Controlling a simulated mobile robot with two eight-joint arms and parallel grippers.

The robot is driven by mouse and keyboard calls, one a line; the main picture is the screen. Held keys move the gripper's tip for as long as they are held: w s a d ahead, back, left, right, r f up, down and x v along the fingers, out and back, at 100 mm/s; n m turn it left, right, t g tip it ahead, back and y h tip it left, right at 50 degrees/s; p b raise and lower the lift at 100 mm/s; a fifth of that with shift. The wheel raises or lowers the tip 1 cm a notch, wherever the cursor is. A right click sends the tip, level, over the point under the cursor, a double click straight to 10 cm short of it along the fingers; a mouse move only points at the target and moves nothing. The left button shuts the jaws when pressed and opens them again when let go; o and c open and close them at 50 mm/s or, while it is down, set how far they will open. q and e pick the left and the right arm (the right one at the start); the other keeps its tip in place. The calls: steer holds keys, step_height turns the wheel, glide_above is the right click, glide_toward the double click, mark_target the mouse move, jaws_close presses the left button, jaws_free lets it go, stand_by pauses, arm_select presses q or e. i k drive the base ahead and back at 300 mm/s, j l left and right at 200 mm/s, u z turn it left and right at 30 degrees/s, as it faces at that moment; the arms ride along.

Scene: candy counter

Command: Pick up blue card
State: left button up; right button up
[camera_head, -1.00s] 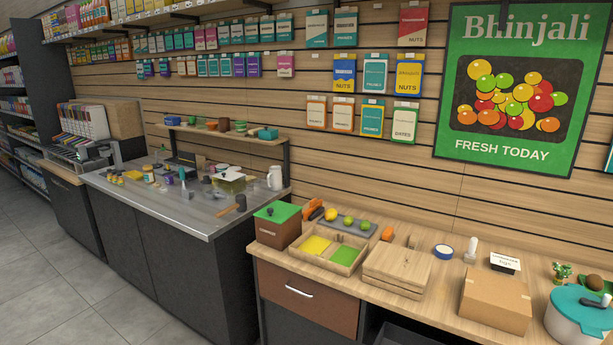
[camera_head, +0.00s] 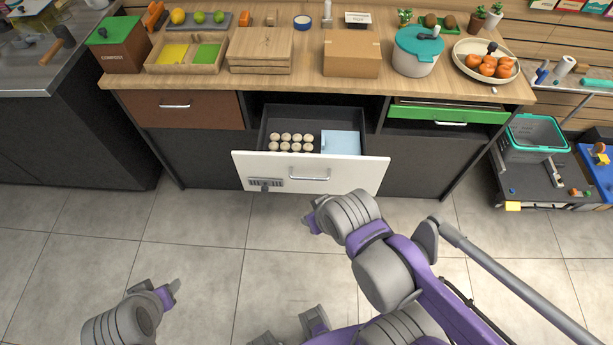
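A light blue card-like flat thing (camera_head: 341,143) lies in the right part of an open drawer (camera_head: 311,173) with a white front, below the counter. It is the only thing I see that fits the blue card. My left gripper (camera_head: 172,292) is low on the left over the floor, away from the drawer. Neither gripper visibly holds anything; the fingers are too small and edge-on to tell open from shut.
Several round beige pieces (camera_head: 291,142) sit in the drawer left of the blue thing. The wooden counter (camera_head: 310,88) above carries a cardboard box (camera_head: 351,62), wooden boards (camera_head: 262,58) and a lidded pot (camera_head: 418,50). A basket (camera_head: 534,138) stands right. The floor is clear.

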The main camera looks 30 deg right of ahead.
mark_target(338, 143)
steer(key=z, duration=1.3)
steer(key=i+j+z, duration=0.25)
steer(key=j, duration=0.45)
steer(key=i+j+z, duration=0.25)
steer(key=j, duration=0.5)
steer(key=j+z, duration=0.25)
steer(key=j, duration=0.55)
steer(key=i+j+z, duration=0.1)
steer(key=j+z, duration=0.15)
steer(key=j, duration=0.55)
steer(key=i+l, duration=0.3)
steer(key=l, duration=0.25)
